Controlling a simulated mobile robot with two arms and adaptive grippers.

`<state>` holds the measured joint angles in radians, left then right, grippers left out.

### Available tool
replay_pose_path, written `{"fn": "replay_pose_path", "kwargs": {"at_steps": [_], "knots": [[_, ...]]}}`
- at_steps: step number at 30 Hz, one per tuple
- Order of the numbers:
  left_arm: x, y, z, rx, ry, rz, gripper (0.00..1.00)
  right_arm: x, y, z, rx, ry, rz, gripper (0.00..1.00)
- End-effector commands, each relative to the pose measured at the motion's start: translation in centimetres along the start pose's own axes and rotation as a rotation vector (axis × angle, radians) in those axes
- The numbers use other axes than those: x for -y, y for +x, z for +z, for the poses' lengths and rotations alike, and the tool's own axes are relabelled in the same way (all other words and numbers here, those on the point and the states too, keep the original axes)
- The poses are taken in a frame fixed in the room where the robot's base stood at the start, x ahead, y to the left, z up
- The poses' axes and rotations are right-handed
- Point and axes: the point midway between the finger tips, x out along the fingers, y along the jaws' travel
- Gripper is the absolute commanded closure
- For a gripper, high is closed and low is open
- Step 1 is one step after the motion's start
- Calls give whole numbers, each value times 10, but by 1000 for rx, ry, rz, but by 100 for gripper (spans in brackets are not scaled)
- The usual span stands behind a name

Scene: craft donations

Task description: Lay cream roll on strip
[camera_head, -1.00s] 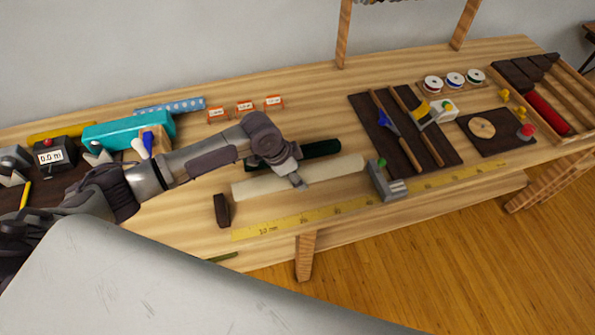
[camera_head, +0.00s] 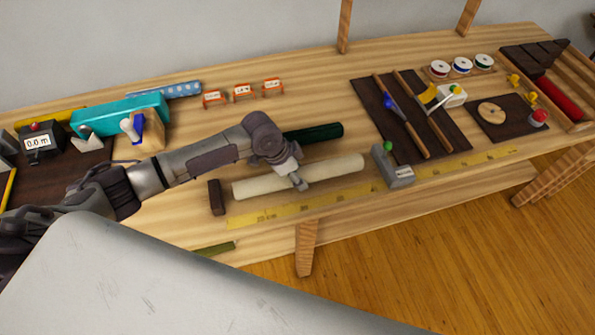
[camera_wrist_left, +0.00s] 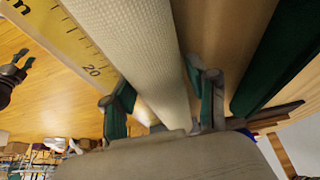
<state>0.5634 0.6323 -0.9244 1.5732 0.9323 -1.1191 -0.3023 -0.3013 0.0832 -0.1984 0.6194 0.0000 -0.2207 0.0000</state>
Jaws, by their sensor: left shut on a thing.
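The cream roll (camera_head: 335,169) is long and pale and lies lengthwise along the bench. My left gripper (camera_head: 298,182) is shut on it near its middle. In the left wrist view the cream roll (camera_wrist_left: 135,45) runs between the two fingers of my left gripper (camera_wrist_left: 163,103). The yellow measuring strip (camera_head: 275,214) lies along the bench's front edge, in front of the roll and roughly parallel to it. The strip also shows beside the roll in the left wrist view (camera_wrist_left: 75,45). My right gripper (camera_wrist_left: 20,68) shows small in that view, its fingers apart and empty.
A dark green roll (camera_head: 322,132) lies behind the cream one. A dark block (camera_head: 217,198) stands by the cream roll's left end, and a grey tool with a green knob (camera_head: 399,175) by its right end. A dark mat (camera_head: 370,95) with tools lies further right.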

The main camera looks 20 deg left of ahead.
Motion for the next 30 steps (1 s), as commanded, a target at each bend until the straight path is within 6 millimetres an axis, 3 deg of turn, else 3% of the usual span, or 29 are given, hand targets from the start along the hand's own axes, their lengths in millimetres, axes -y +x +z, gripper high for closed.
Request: {"fn": "replay_pose_path", "kwargs": {"at_steps": [12, 13, 18, 30], "knots": [[0, 0, -1, -2, 1, -1, 87, 4, 0, -2, -3, 1, -5, 65], [0, 0, -1, -2, 1, -1, 40, 5, 0, -2, -3, 2, -6, 65], [0, 0, -1, -1, 1, 0, 13, 6, 0, -2, -3, 1, -7, 65], [0, -5, 0, 0, 1, -1, 13, 1, 0, -3, -5, -2, -1, 65]]}}
